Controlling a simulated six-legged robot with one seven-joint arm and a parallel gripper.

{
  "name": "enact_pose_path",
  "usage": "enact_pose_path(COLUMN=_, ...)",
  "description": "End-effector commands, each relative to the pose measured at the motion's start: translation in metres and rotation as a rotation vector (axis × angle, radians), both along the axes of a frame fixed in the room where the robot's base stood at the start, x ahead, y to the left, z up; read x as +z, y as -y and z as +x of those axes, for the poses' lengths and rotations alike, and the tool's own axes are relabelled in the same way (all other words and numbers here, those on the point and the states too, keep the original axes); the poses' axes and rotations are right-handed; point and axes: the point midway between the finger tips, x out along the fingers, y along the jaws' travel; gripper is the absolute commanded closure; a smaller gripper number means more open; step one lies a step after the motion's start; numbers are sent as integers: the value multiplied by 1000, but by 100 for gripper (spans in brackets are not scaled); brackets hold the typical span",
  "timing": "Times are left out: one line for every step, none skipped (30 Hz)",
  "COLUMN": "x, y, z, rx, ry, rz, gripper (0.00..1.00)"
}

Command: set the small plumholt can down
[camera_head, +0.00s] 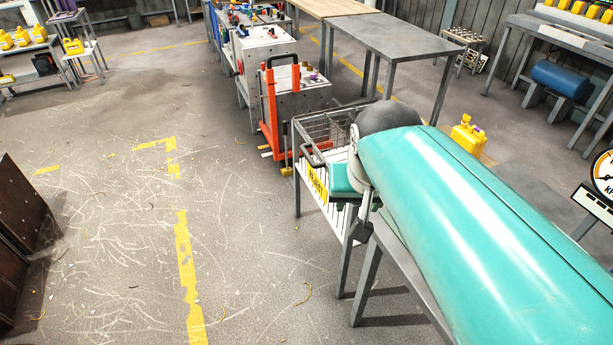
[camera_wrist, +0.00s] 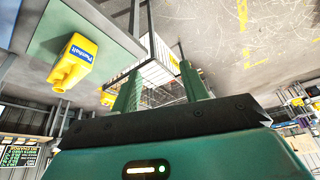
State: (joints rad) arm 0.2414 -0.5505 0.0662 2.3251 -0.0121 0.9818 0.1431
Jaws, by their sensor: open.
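The small Plumholt can (camera_wrist: 72,60) is yellow with a blue label reading "Plumholt". It rests on a grey-green tabletop (camera_wrist: 48,28) at the upper left of the wrist view, which shows the scene upside down. My gripper (camera_wrist: 163,82) is open, and its two teal fingers are apart with nothing held between them. The can is left of the fingers in that view and clear of them. In the head view my teal arm hides much of the area and the fingers cannot be made out.
A wire basket rack (camera_head: 325,138) stands beside my arm. An orange hand truck (camera_head: 270,110) stands behind the rack. The floor at left is open.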

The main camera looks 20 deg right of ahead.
Motion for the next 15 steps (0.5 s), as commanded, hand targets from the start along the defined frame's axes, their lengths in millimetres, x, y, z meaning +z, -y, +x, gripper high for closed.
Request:
enact_pose_path(x=-4, y=-18, z=-11, rx=88, ry=29, rz=-9, gripper=55)
enact_pose_path(x=-6, y=-26, z=-17, rx=129, ry=43, rz=-11, gripper=55)
enact_pose_path(x=-10, y=-35, z=-23, rx=180, ry=60, rz=-15, gripper=55)
enact_pose_path(x=-12, y=-40, z=-27, rx=214, ry=70, rz=-18, gripper=55)
enact_pose_path(x=-14, y=-45, z=-31, rx=243, ry=79, rz=-20, gripper=55)
enact_pose_path(x=-17, y=-49, z=-35, rx=272, ry=89, rz=-21, gripper=55)
enact_pose_path(x=-18, y=-52, z=-37, rx=290, ry=95, rz=-23, gripper=55)
enact_pose_path(x=-19, y=-54, z=-38, rx=302, ry=100, rz=-23, gripper=55)
enact_pose_path(x=-20, y=-55, z=-39, rx=313, ry=103, rz=-24, gripper=55)
enact_pose_path(x=-21, y=-56, z=-40, rx=317, ry=104, rz=-24, gripper=55)
enact_pose_path(x=-21, y=-56, z=-40, rx=319, ry=104, rz=-25, gripper=55)
enact_pose_path(x=-21, y=-56, z=-40, rx=319, ry=104, rz=-25, gripper=55)
enact_pose_path(x=-21, y=-56, z=-40, rx=318, ry=104, rz=-24, gripper=55)
enact_pose_path(x=-21, y=-56, z=-40, rx=318, ry=103, rz=-24, gripper=55)
enact_pose_path(x=-21, y=-56, z=-40, rx=317, ry=103, rz=-24, gripper=55)
